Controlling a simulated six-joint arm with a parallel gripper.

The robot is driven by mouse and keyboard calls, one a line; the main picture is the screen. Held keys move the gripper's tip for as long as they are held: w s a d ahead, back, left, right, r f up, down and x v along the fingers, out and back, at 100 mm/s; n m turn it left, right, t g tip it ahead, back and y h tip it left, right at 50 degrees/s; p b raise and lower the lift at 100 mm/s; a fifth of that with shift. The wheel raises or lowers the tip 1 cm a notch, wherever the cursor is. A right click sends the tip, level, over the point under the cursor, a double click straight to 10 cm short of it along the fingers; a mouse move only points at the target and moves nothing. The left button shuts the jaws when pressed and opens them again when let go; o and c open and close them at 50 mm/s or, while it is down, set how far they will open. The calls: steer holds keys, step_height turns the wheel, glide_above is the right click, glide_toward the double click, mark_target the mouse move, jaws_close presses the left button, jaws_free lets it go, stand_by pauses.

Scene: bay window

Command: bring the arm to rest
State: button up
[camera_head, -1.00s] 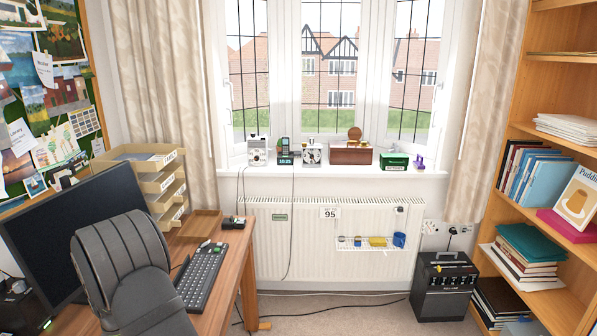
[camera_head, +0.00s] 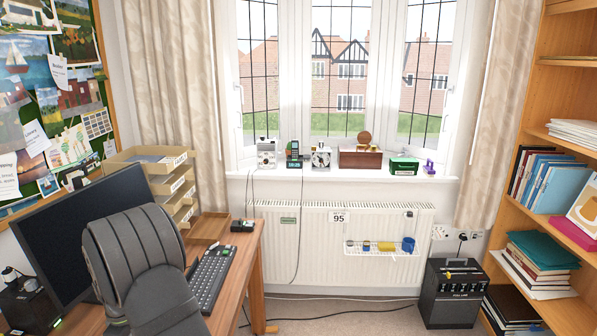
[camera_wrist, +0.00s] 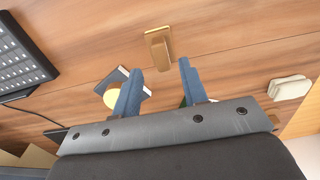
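My gripper (camera_wrist: 158,85) shows only in the wrist view. Its two blue fingers stand apart with nothing between them, so it is open and empty. It is over a wood-grain surface (camera_wrist: 225,45). A small brass-coloured piece (camera_wrist: 158,48) lies just beyond the fingertips. A round yellow thing and a dark-edged flat piece (camera_wrist: 115,95) lie beside the left finger, partly hidden by it. My gripper does not show in the head view.
The desk (camera_head: 235,285) holds a monitor (camera_head: 90,235), a keyboard (camera_head: 208,278) and letter trays (camera_head: 160,178). A dark grey chair-like back (camera_head: 140,260) stands before it. A black box (camera_head: 452,292) is on the floor beside the bookshelf (camera_head: 545,135). Carpet between is mostly clear, with cables.

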step_height(320, 180, down, 6)
steer(key=shift+s+r, duration=0.1)
steer(key=shift+r, duration=0.3)
step_height(320, 180, up, 4)
steer(key=shift+f, duration=0.2)
steer(key=w+d+r, duration=0.4)
steer(key=d+r, duration=0.3)
steer(key=d, duration=0.4)
steer(key=w+d+f+m, duration=0.2)
steer(key=d+f+m, duration=0.3)
steer(key=d, duration=0.7)
steer(key=w+d+f+m, duration=0.25)
steer(key=d+m, duration=0.45)
steer(key=d, duration=0.4)
steer(key=w+d+f+m, duration=0.2)
steer(key=d+f+m, duration=0.35)
steer(key=d, duration=0.65)
steer(key=w+a+r, duration=0.1)
steer(key=w+a, duration=0.1)
steer(key=a, duration=0.3)
steer(key=shift+w+a+r, duration=0.15)
steer(key=shift+w+a, duration=0.05)
steer(key=shift+a, duration=0.15)
